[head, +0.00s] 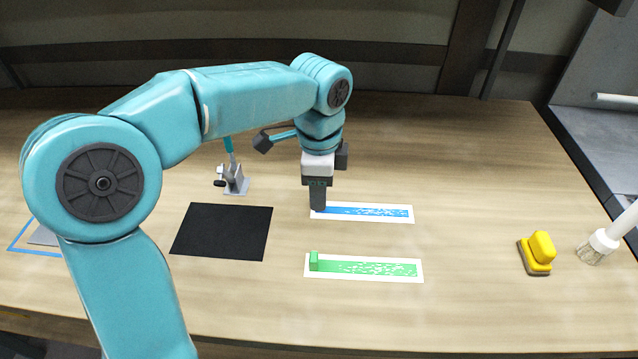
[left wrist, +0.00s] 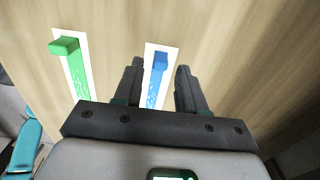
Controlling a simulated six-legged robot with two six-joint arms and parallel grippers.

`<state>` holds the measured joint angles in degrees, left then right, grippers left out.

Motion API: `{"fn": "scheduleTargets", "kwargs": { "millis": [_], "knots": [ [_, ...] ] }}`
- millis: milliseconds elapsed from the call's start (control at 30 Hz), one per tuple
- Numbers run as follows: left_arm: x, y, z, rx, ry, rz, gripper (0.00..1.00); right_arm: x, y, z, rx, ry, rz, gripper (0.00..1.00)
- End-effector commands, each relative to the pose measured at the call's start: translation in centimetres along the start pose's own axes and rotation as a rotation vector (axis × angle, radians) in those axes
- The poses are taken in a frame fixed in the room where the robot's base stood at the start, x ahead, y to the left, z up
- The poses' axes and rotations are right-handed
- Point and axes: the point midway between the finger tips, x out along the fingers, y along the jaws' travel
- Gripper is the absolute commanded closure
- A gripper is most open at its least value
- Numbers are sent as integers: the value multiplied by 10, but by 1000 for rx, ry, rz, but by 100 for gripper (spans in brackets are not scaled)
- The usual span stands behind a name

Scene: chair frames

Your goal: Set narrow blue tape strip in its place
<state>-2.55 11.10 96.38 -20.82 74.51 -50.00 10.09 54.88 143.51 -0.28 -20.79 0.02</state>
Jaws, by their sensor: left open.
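A narrow blue strip (head: 372,212) lies on a white backing on the table, right of centre in the head view. In the left wrist view, the blue strip (left wrist: 154,88) has a raised blue block at its far end and lies between my fingers. My left gripper (head: 318,208) points down at the strip's left end and hides that end in the head view. In the left wrist view, its two fingers (left wrist: 156,82) are apart with the strip seen between them. I cannot tell whether they touch it. My right gripper is not in view.
A green strip (head: 368,268) with a raised block lies nearer on its own white backing. A black mat (head: 222,232) lies left, with a small metal clamp (head: 235,183) behind it. A yellow block (head: 540,248) and a brush (head: 600,243) are at right. The table's back right is clear.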

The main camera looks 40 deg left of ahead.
Motion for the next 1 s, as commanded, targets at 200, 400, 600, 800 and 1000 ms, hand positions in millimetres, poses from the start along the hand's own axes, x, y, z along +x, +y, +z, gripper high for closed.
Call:
{"fn": "scheduleTargets", "kwargs": {
  "millis": [200, 400, 600, 800, 1000],
  "knots": [
    [18, -2, 0, 0, 1, -1, 76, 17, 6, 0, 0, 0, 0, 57],
    [18, -4, 0, -1, 1, -1, 100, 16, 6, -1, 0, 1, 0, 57],
    [10, -4, 0, -1, 1, -1, 100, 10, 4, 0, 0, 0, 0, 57],
    [-4, -3, 0, -1, 1, -1, 100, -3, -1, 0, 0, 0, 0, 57],
    [-17, -3, 0, -1, 1, -1, 100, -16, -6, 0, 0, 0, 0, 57]
  ]
}}
